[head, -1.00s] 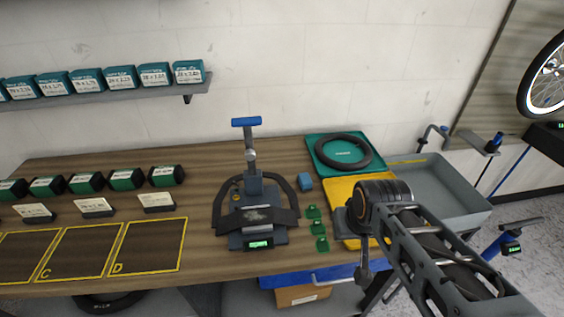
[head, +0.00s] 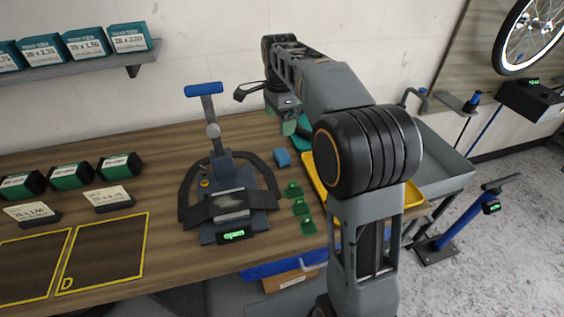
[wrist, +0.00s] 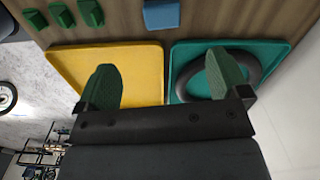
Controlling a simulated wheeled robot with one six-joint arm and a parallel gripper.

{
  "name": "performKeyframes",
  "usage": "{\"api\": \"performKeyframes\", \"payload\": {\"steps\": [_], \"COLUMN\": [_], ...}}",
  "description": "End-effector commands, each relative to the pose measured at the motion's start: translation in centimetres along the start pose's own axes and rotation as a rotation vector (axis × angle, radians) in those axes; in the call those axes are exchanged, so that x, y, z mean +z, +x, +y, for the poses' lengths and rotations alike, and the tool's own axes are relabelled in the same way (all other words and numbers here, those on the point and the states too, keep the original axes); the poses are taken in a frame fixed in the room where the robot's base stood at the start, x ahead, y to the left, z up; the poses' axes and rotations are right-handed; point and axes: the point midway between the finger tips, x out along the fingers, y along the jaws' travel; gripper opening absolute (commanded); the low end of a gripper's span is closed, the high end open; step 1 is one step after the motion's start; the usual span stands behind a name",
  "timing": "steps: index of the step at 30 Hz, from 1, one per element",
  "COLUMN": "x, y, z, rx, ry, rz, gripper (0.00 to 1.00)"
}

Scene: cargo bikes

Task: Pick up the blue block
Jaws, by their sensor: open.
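The blue block (head: 282,158) lies on the wooden workbench, just right of the clamp stand. In the wrist view the blue block (wrist: 161,14) shows at the top edge, partly cut off. My gripper (wrist: 163,70) is open, its two green fingers wide apart with nothing between them. In the head view my gripper (head: 289,127) hangs above the bench, close to the block and a little behind it, not touching it. My arm hides part of the trays there.
The clamp stand (head: 230,211) with a blue handle stands left of the block. Several green clips (head: 299,207) lie in front of it.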

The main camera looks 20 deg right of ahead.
Motion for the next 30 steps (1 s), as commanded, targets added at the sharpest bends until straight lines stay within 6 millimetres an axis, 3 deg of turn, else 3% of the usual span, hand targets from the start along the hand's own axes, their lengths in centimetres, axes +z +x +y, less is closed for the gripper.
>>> {"api": "performKeyframes", "payload": {"steps": [15, 23, 30], "x": [-0.3, -0.3, -0.4], "y": [7.9, 9.3, 12.4], "z": [-0.7, -0.7, -0.2], "rx": [0.017, 0.015, 0.016], "ry": [0.072, 0.071, 0.071], "rz": [-0.002, -0.002, -0.002], "gripper": [0.94, 0.94, 0.94]}}
